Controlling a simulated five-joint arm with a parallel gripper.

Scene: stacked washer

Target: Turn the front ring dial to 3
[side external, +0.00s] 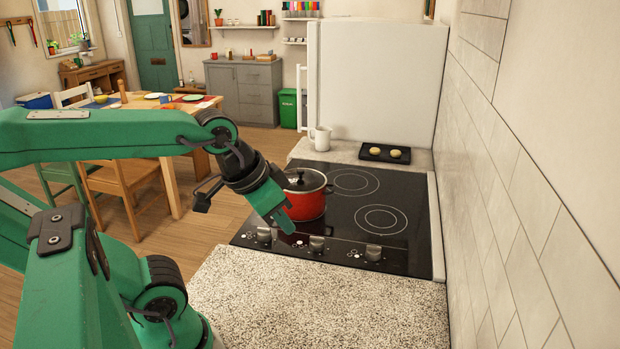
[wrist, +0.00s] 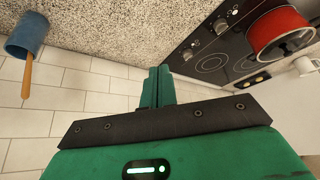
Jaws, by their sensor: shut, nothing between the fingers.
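The black cooktop (side external: 337,215) carries a row of grey dials along its near edge: a left dial (side external: 264,235), a middle dial (side external: 317,243) and a right dial (side external: 373,253). I cannot read their settings or tell which is the front ring dial. Two dials show in the wrist view, one (wrist: 188,54) nearer my gripper and another (wrist: 222,28). My gripper (side external: 287,226) is shut and empty, its tips between the left and middle dials in the side view. In the wrist view its closed fingers (wrist: 158,73) appear apart from the dials.
A red pot (side external: 306,200) stands on the cooktop right behind my gripper. A white mug (side external: 320,138) and a black tray (side external: 385,153) are at the back. A tiled wall (side external: 530,200) bounds the right.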

